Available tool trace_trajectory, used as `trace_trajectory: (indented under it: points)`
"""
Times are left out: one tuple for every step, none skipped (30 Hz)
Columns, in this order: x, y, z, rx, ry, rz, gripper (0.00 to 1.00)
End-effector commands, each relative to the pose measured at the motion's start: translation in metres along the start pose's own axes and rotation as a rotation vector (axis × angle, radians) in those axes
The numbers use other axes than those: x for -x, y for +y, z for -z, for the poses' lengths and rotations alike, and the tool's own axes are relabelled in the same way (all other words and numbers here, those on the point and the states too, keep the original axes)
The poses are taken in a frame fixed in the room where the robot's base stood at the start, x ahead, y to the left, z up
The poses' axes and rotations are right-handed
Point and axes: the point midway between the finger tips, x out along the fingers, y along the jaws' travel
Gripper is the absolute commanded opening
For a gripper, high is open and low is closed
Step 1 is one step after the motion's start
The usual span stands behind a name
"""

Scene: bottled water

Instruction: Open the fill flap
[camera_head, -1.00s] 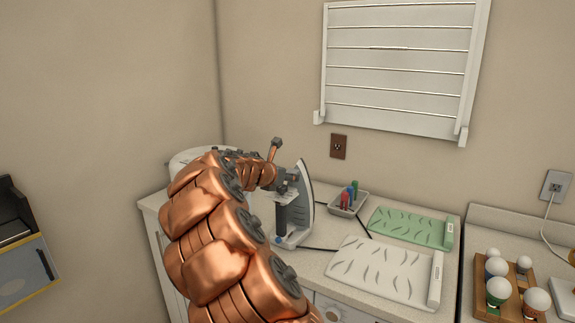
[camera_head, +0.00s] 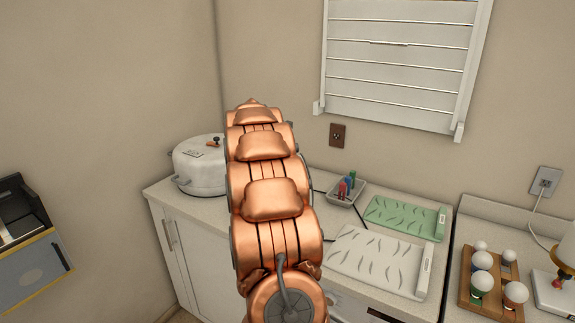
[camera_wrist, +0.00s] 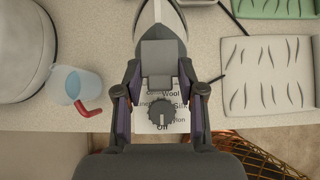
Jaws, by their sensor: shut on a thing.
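The iron (camera_wrist: 176,20) shows in the wrist view, its pointed pale soleplate toward the top. A dark dial (camera_wrist: 162,114) sits on it, over a white label reading Wool, Silk and Off. My gripper (camera_wrist: 159,84) is shut on the iron, one finger on each side of its grey body. I cannot make out the fill flap. In the head view my arm hides both the iron and the gripper. I cannot tell whether the iron rests on the counter or is above it.
A light-blue cup (camera_wrist: 84,84) with a red handle stands left of the iron on the counter (camera_wrist: 230,119). A white lidded cooker (camera_head: 199,168) is further left. A white board (camera_head: 375,259), a green board (camera_head: 405,218) and a small tray (camera_head: 346,193) with coloured items are to the right.

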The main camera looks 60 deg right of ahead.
Motion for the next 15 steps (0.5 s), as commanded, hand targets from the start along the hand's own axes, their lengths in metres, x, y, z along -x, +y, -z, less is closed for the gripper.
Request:
trace_trajectory:
  points:
    - [0.0009,0.0013,-0.001,-0.003,0.021,-0.002,0.04]
    - [0.0015,0.0017,-0.0023,-0.002,0.03,-0.004,0.04]
    - [0.0018,0.0018,-0.0032,-0.003,0.045,-0.004,0.04]
    - [0.0019,0.0015,-0.0033,-0.002,0.056,-0.003,0.04]
    - [0.0019,0.001,-0.0032,-0.002,0.068,-0.001,0.04]
    - [0.0018,0.001,-0.0033,-0.002,0.083,-0.002,0.04]
    - [0.0019,0.0015,-0.0041,-0.002,0.092,-0.003,0.04]
    - [0.0023,0.0017,-0.0051,-0.002,0.1,-0.004,0.04]
    - [0.0024,0.0014,-0.0059,-0.002,0.112,-0.002,0.04]
    - [0.0022,0.001,-0.0058,-0.001,0.122,-0.001,0.04]
    - [0.002,0.0008,-0.0055,-0.001,0.132,0.0,0.04]
    - [0.0019,0.001,-0.0057,0.0,0.144,-0.001,0.04]
    - [0.0021,0.0013,-0.0063,-0.001,0.152,-0.002,0.04]
    - [0.0024,0.0014,-0.0072,-0.001,0.159,-0.002,0.04]
    - [0.003,0.001,-0.0082,-0.001,0.169,-0.001,0.04]
